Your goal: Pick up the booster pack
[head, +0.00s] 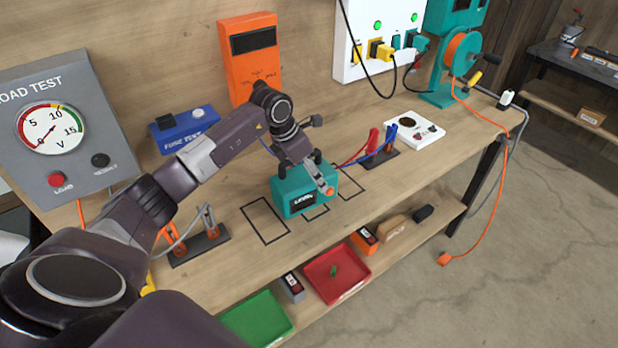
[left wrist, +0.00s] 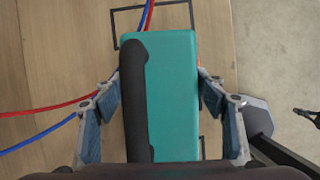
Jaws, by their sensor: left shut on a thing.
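The booster pack (head: 298,198) is a teal box with a dark label panel on its front, at the middle of the workbench in the head view. In the left wrist view the booster pack (left wrist: 172,95) shows from above, with a black handle (left wrist: 134,100) along its left side. My left gripper (left wrist: 158,95) has one finger on each side of the pack and is shut on it. In the head view the left gripper (head: 322,180) is over the pack and hides part of it. I cannot tell whether the pack touches the bench. My right gripper is not in view.
Black outlines (head: 265,221) mark the bench around the pack. Red and blue clamps (head: 380,143) stand behind it to the right, with cables running near it. Orange-and-grey clamps (head: 205,233) stand at left. A red tray (head: 336,273) and green tray (head: 257,320) lie on the lower shelf.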

